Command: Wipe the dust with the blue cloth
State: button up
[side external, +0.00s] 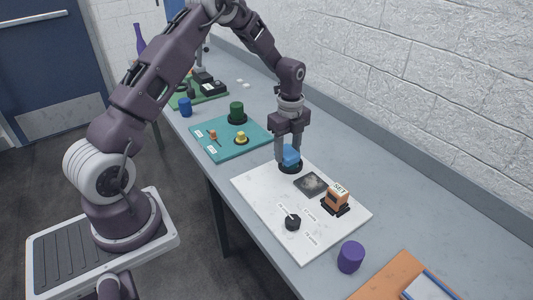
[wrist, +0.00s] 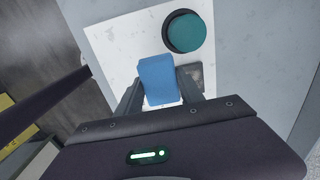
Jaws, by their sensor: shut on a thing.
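My gripper (side external: 290,158) points down over the white board (side external: 262,190) and is shut on the blue cloth (side external: 291,153), a folded block between the fingers. The cloth also shows between the fingers in the wrist view (wrist: 158,78). In the side view it appears at or just above a round black base (side external: 291,168); I cannot tell whether they touch. The dust is a pale smear on a dark square panel (side external: 310,184), to the right of and nearer the camera than the cloth. In the wrist view the panel (wrist: 192,76) is partly hidden by a finger.
An orange block (side external: 337,197) labelled SET and a black knob (side external: 292,222) stand on the white board. A purple cylinder (side external: 350,257) is nearby. A teal board (side external: 225,148) with a green cylinder (side external: 237,112) lies behind. A teal disc (wrist: 186,32) shows in the wrist view.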

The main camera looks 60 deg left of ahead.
send_over(304, 176)
jog(key=shift+f, duration=3.45)
jog(key=shift+d+f, duration=0.55)
jog(key=shift+f, duration=0.15)
grip_shut()
jog(key=shift+d, duration=3.05)
jog(key=shift+a, duration=3.4)
jog(key=shift+a+r, duration=0.15)
jog(key=shift+a, duration=0.05)
notch_tip(304, 176, up, 8)
